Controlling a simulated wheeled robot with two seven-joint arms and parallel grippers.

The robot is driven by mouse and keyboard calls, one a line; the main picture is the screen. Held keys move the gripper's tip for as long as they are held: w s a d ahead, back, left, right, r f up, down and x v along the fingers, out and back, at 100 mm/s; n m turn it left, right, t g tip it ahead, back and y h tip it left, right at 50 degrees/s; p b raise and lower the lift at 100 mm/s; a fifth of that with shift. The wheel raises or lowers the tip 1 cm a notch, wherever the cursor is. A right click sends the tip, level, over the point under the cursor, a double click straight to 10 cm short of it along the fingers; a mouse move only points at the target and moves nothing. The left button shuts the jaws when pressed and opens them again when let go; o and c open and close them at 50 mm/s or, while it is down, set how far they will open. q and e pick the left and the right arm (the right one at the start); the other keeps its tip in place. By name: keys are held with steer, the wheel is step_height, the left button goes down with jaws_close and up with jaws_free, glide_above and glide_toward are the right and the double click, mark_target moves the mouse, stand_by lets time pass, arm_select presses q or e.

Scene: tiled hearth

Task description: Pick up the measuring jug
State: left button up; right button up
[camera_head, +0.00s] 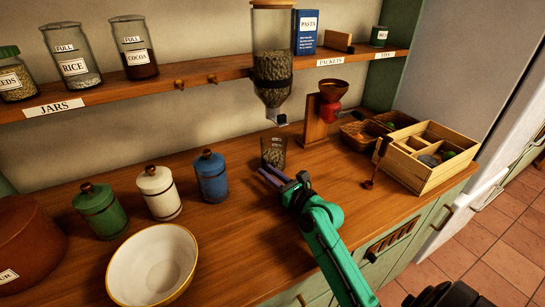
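The measuring jug (273,149) looks to be the clear vessel standing upright on the wooden counter, partly filled with greenish grains. It stands below the hanging grain dispenser (272,65). My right gripper (266,170), on the green arm from the lower right, is just in front of the jug's base. Its two purple fingers point to the upper left and are apart, with nothing seen between them. I cannot tell whether they touch the jug. My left gripper is out of view.
Blue (211,178), white (159,193) and green (101,211) canisters stand left of the jug. A grinder (325,110) and a wooden crate (436,179) stand to the right. A shelf (215,73) runs above.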

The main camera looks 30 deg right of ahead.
steer(key=shift+w+a, duration=0.1)
steer(key=shift+w, duration=0.5)
steer(key=shift+s, duration=0.1)
jaws_close()
steer(key=shift+r, duration=0.1)
stand_by(0.7)
